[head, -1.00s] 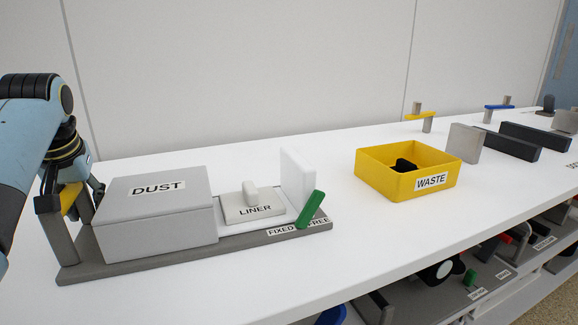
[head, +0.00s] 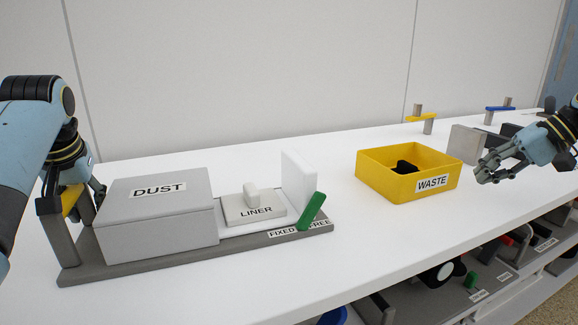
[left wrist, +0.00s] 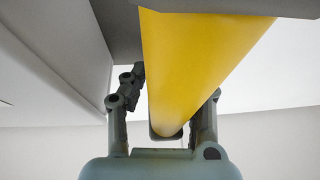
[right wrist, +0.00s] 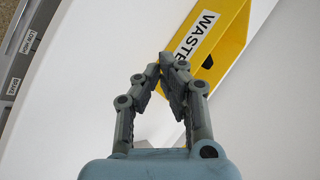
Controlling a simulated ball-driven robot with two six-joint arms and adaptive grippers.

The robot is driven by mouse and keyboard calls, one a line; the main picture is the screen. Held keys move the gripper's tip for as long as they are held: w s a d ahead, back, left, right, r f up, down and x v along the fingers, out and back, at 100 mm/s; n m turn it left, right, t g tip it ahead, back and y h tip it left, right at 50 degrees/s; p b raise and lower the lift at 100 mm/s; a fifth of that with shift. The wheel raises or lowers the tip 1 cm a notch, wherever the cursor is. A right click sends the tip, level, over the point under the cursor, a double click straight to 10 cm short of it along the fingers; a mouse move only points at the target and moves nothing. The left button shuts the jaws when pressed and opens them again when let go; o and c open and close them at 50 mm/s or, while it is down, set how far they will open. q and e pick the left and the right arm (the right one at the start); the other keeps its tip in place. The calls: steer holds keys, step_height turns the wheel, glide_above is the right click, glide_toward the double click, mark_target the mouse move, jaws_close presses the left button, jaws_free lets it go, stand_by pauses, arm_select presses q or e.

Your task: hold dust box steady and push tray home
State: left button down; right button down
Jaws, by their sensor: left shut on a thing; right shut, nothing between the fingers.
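The grey dust box (head: 158,240), with a DUST label on its lid, sits on a dark grey base (head: 170,264). The tray (head: 235,226), with a LINER plate (head: 262,212) and a white upright end panel (head: 298,180), sticks out of its right side. A green lever (head: 312,211) leans by the FIXED and FREE labels. My left gripper (head: 88,206) is shut on the yellow handle bar (head: 72,199) at the box's left end; the bar fills the left wrist view (left wrist: 200,60). My right gripper (head: 484,172) is shut and empty, right of the white panel and well apart from it.
A yellow WASTE bin (head: 400,186) with a black thing inside stands between the panel and my right gripper. A grey block (head: 466,143) and dark bars stand behind the right gripper. The front strip of the table is clear. Lower shelves hold several parts.

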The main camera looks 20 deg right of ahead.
steer(key=a+y, duration=0.1)
steer(key=a, duration=0.3)
steer(key=a+t+y, duration=0.1)
steer(key=a+y, duration=0.1)
steer(key=a, duration=0.2)
steer(key=w+a+m+t+y, duration=0.1)
steer(key=a+y, duration=0.1)
steer(key=a, duration=0.3)
steer(key=shift+r, duration=0.2)
steer(key=w+a+t, duration=0.1)
steer(key=a, duration=0.1)
steer(key=w+a+r+t+y, duration=0.1)
steer(key=a+t, duration=0.1)
steer(key=a, duration=0.1)
steer(key=w+a+t, duration=0.1)
steer(key=a, duration=0.2)
steer(key=shift+w+a+r+y, duration=0.2)
steer(key=shift+w+a+y, duration=0.05)
steer(key=shift+w+y, duration=0.15)
steer(key=shift+w+a+r+t, duration=0.1)
steer(key=shift+w+a+t, duration=0.3)
steer(key=shift+w+a, duration=0.15)
steer(key=x, duration=0.9)
steer(key=shift+w+a, duration=0.15)
steer(key=shift+a, duration=1.85)
